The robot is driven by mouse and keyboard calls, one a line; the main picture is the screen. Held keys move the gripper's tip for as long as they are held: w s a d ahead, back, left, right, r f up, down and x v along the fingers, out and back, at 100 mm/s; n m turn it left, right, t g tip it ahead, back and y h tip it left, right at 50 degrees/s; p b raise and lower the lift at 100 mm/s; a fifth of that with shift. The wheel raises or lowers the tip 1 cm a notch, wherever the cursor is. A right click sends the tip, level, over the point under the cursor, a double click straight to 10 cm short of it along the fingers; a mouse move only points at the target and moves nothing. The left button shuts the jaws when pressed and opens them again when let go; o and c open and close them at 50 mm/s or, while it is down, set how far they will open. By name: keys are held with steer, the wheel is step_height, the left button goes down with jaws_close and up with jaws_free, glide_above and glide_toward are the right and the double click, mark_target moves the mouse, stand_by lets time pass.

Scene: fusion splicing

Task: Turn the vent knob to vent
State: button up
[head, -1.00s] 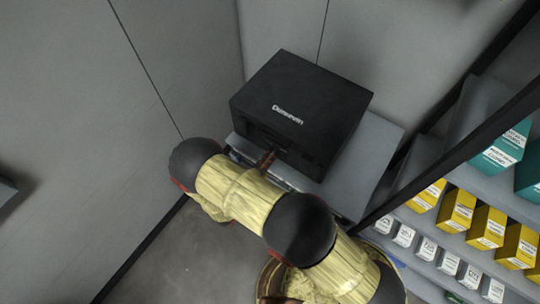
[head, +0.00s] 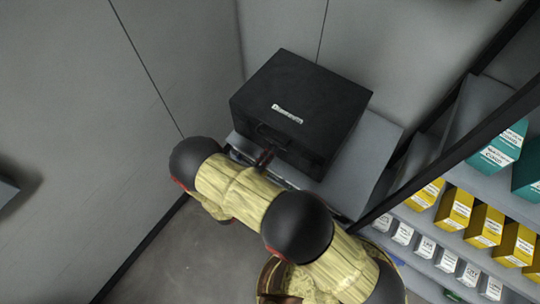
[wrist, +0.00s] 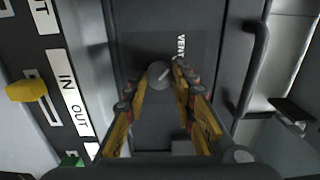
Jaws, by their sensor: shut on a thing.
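The vent knob (wrist: 158,73) is a small round grey knob with a pale pointer mark, on a dark panel in the middle of the wrist view. The mark slants toward the upper right, toward the white word VENT (wrist: 181,48). My gripper (wrist: 159,77) has its two yellow fingers on either side of the knob and is shut on it. In the head view, my arm reaches to the front of a black box-shaped machine (head: 315,95); there the knob is hidden.
A black bar handle (wrist: 256,65) stands right of the knob. On the left are a yellow lever (wrist: 26,91), IN and OUT labels (wrist: 72,92) and a small green part (wrist: 70,160). Shelves with yellow boxes (head: 455,208) stand right of the machine in the head view.

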steer(key=o, duration=1.2)
steer(key=shift+c, duration=0.2)
steer(key=v, duration=1.2)
steer(key=shift+a, duration=0.1)
